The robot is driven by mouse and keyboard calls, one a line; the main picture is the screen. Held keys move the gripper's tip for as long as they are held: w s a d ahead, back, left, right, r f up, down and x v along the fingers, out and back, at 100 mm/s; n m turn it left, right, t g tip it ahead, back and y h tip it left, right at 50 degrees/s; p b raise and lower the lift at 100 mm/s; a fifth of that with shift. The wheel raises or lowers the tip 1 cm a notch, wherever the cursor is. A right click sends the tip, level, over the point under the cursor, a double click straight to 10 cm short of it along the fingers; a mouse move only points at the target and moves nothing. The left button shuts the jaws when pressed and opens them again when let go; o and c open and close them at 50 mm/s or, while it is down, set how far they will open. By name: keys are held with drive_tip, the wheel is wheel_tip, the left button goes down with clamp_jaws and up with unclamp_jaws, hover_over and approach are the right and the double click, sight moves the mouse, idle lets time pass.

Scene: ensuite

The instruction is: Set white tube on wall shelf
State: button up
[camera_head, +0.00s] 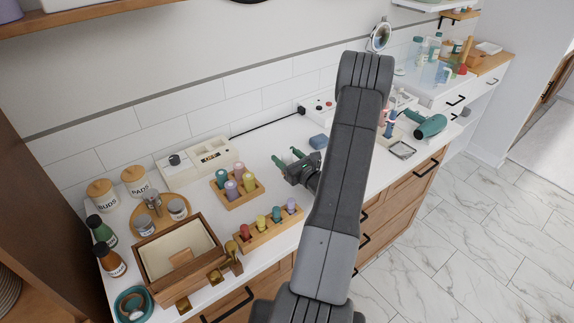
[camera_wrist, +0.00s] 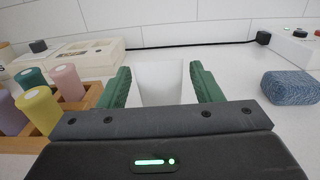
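A white tube (camera_wrist: 160,82) stands upright on the counter in the wrist view, between the two green fingers of my gripper (camera_wrist: 162,85). Narrow gaps seem to show on both sides of it, so the fingers look open around it. In the head view my gripper (camera_head: 289,157) is low over the white counter, left of my arm; the tube cannot be made out there against the white. A wooden wall shelf (camera_head: 100,14) runs along the upper left of the head view, high above the counter. Another shelf edge (camera_head: 420,5) shows at the top right.
A wooden holder with coloured bottles (camera_head: 237,194) stands left of my gripper, with a row of small bottles (camera_head: 270,232) in front. A blue block (camera_wrist: 289,87) lies to the right. A white box (camera_head: 198,162) is behind left. My arm hides part of the counter.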

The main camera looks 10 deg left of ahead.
drive_tip(key=c, duration=1)
drive_tip(key=shift+c, duration=0.2)
drive_tip(key=shift+r, duration=0.15)
